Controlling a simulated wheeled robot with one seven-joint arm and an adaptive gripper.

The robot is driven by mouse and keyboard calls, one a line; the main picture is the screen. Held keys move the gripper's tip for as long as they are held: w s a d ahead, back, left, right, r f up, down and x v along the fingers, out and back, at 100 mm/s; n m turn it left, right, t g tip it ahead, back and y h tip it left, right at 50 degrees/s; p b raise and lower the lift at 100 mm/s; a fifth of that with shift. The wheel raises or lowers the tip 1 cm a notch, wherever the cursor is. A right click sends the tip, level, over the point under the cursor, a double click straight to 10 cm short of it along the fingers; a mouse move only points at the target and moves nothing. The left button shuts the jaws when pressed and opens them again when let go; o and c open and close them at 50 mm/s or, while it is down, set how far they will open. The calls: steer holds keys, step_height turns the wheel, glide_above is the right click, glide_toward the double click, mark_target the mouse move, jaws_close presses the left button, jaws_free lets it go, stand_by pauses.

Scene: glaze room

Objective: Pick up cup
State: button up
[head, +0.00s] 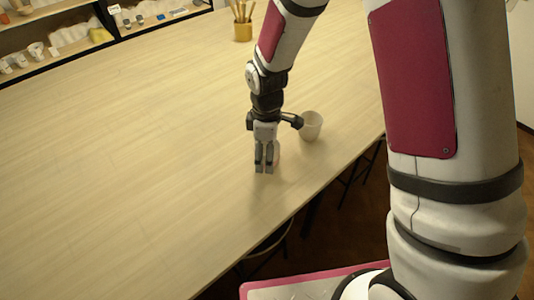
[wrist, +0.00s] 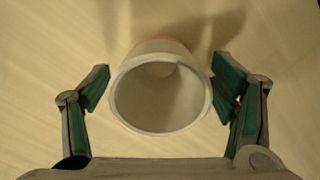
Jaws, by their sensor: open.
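A white cup (wrist: 160,92) stands upright on the table, its open mouth facing the wrist camera, with a pinkish band near its far end. I cannot tell exactly how far down the fingers reach around the cup.
A yellow pot with brushes (head: 243,30) stands at the table's far end. Shelves (head: 60,50) with pottery are at the upper left. The wooden table (head: 130,150) is clear to the left; its edge runs close on the right.

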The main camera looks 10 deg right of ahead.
steer(key=shift+f, duration=0.7)
steer(key=shift+c, duration=0.5)
steer(key=c, duration=1.3)
steer(key=shift+o, duration=0.2)
steer(key=shift+r, duration=0.1)
